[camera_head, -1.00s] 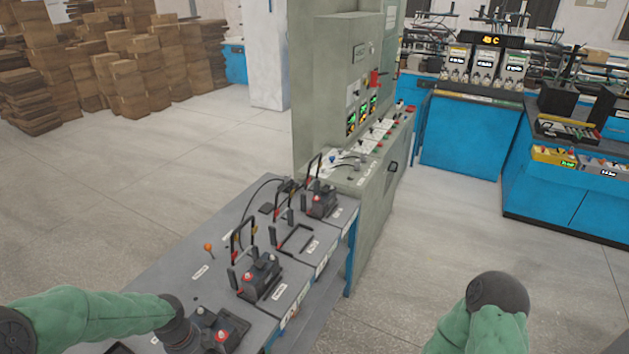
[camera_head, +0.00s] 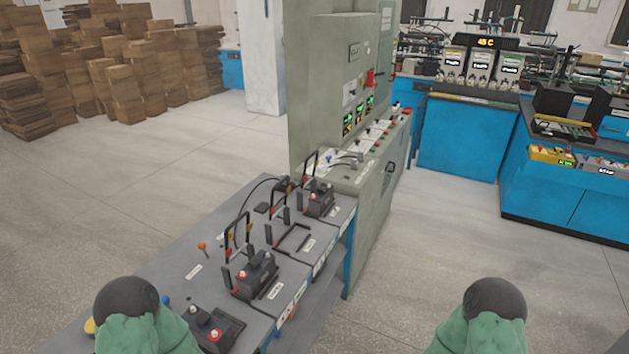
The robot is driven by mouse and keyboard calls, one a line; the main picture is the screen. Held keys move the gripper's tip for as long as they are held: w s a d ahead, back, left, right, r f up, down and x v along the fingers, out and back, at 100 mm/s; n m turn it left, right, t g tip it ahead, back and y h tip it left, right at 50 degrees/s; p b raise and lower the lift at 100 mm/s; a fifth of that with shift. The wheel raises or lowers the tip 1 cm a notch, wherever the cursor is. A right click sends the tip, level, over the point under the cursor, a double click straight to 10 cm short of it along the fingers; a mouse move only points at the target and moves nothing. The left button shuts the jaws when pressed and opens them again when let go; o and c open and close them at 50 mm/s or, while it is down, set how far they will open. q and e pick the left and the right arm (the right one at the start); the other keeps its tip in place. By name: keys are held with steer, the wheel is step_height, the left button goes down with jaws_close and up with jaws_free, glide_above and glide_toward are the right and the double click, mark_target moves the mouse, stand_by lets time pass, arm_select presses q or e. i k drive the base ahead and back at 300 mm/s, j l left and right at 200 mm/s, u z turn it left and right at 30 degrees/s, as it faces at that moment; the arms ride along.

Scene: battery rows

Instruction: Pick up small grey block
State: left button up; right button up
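I cannot pick out for certain a small grey block. Several dark grey block-like units stand on the grey workbench (camera_head: 178,290). A small flat dark piece (camera_head: 262,207) lies near the back edge. Only green links and dark joints of my two arms show at the bottom. Neither gripper is in view.
A tall grey-green control cabinet (camera_head: 332,100) stands at the bench's far end. Blue cabinets (camera_head: 458,140) with equipment are at the back right. Stacked brown boxes (camera_head: 130,80) fill the back left. The floor (camera_head: 410,270) right of the bench is clear.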

mark_target(214, 333)
steer(key=i+l, duration=0.25)
steer(key=i+l+u, duration=0.35)
steer(key=l+u, duration=0.15)
steer(key=l, duration=0.15)
steer(key=i+l+u, duration=0.25)
steer(key=l, duration=0.15)
steer(key=k+u, duration=0.1)
steer(key=u, duration=1.25)
